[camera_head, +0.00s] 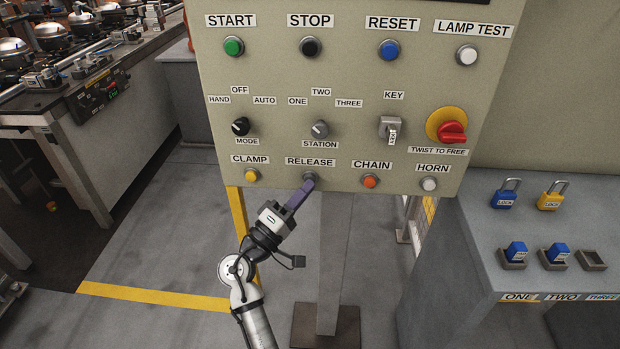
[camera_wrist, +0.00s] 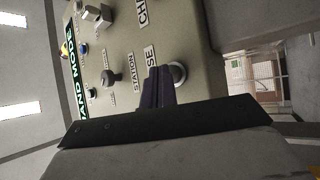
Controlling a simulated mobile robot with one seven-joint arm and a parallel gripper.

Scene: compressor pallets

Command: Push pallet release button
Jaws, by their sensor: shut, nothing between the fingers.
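The control panel (camera_head: 345,110) is a beige board with labelled buttons. The RELEASE button (camera_head: 309,176) is a small grey round button in the lower row, under its label, between the yellow CLAMP and orange CHAIN buttons. My gripper (camera_head: 307,185) is shut and empty, its dark purple fingers reaching up to the button and covering part of it. In the wrist view the shut fingertips (camera_wrist: 160,70) overlap the RELEASE label, beside the pale button (camera_wrist: 179,73). I cannot tell whether they touch it or whether it is pressed in.
Nearby are the CLAMP button (camera_head: 251,175), CHAIN button (camera_head: 370,181), STATION knob (camera_head: 320,129) and red emergency stop (camera_head: 452,132). A grey lock bench (camera_head: 480,235) stands right. A conveyor (camera_head: 60,85) with compressors is at left. Floor around the panel post (camera_head: 337,270) is clear.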

